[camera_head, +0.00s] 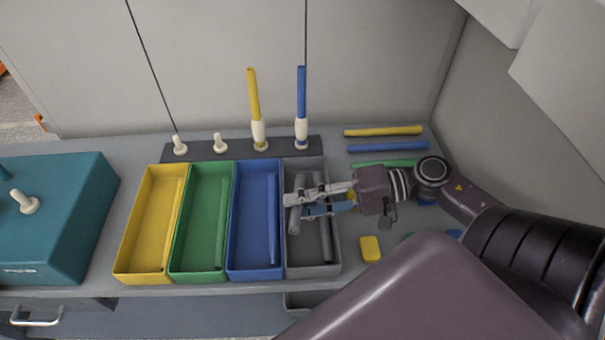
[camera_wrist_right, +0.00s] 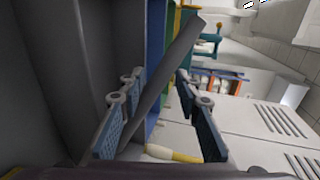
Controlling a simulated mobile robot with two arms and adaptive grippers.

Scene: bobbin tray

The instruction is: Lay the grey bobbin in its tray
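The grey tray (camera_head: 333,269) is the rightmost of the row of trays in the head view. A grey bobbin (camera_head: 294,221) shows at its left side, lengthwise, partly covered by my right gripper (camera_head: 296,205). Another grey rod lies along the tray's right side (camera_head: 326,240). In the right wrist view a grey rod (camera_wrist_right: 168,73) runs at a slant between the fingers of my right gripper (camera_wrist_right: 160,88), with gaps showing beside it. The fingers look apart. I cannot tell whether the bobbin touches the tray floor. My left gripper is not in view.
Yellow (camera_head: 127,274), green (camera_head: 200,275) and blue (camera_head: 255,274) trays stand to the left. Behind them a dark rack (camera_head: 190,152) has pegs, two bearing yellow and blue bobbins. More bobbins lie at back right. A teal box (camera_head: 70,225) stands far left.

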